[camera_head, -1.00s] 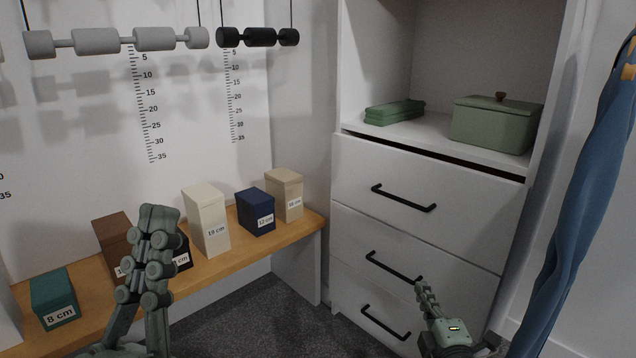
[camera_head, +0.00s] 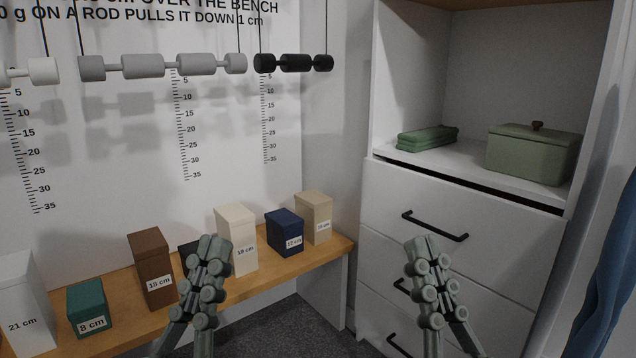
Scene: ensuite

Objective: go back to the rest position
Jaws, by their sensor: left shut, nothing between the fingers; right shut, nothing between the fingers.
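My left gripper (camera_head: 212,262) is raised in front of the wooden bench, pointing up, its fingers together and empty. It partly covers a black box (camera_head: 189,252) on the bench. My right gripper (camera_head: 428,262) is raised in front of the white drawer unit, also pointing up, its fingers together and empty. It covers part of the middle drawer's handle. Neither gripper appears to touch anything.
The bench (camera_head: 262,267) bears several labelled boxes, among them a teal box (camera_head: 88,308), a brown box (camera_head: 152,265) and a navy box (camera_head: 285,232). Grey rods (camera_head: 160,66) hang above. A blue cloth (camera_head: 612,265) hangs at right.

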